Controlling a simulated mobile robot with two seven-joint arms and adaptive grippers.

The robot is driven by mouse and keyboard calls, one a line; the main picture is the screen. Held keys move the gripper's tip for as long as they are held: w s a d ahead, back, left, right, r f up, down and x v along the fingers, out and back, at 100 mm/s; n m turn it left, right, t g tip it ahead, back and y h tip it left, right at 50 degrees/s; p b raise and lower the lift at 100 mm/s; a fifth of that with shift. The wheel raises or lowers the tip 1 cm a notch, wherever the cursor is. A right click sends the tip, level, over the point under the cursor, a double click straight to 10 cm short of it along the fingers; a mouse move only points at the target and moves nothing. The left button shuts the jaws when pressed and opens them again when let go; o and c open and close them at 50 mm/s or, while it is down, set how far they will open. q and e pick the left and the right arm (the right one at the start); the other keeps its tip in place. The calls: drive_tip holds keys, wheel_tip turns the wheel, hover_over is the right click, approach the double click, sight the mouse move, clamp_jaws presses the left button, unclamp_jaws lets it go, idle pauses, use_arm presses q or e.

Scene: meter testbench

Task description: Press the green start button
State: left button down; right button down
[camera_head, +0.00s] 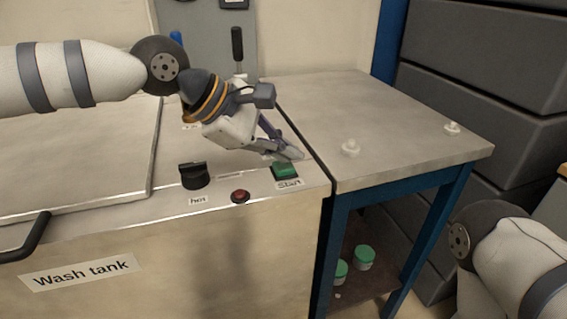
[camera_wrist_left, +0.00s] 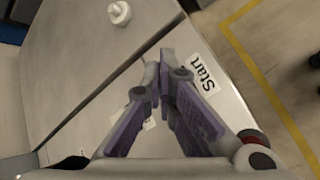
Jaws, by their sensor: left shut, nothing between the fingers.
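The green start button (camera_head: 285,169) sits on the wash tank's top near its right front corner, with a "Start" label (camera_head: 290,184) in front of it. My left gripper (camera_head: 293,154) is shut and empty, its fingertips pointing down just behind and over the button. I cannot tell whether they touch it. In the left wrist view the shut fingertips (camera_wrist_left: 166,60) lie beside the "Start" label (camera_wrist_left: 203,74), and the button is hidden behind the fingers. My right gripper is out of view; only part of my right arm shows at the lower right.
A red button (camera_head: 240,196) and a black knob (camera_head: 195,175) marked "hot" are left of the green button. A black-handled lever (camera_head: 237,48) stands behind.

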sight(284, 167)
use_arm(q)
drive_tip(key=shift+f, duration=0.45)
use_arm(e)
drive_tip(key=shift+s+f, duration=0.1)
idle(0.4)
use_arm(q)
drive_tip(key=shift+r, duration=0.85)
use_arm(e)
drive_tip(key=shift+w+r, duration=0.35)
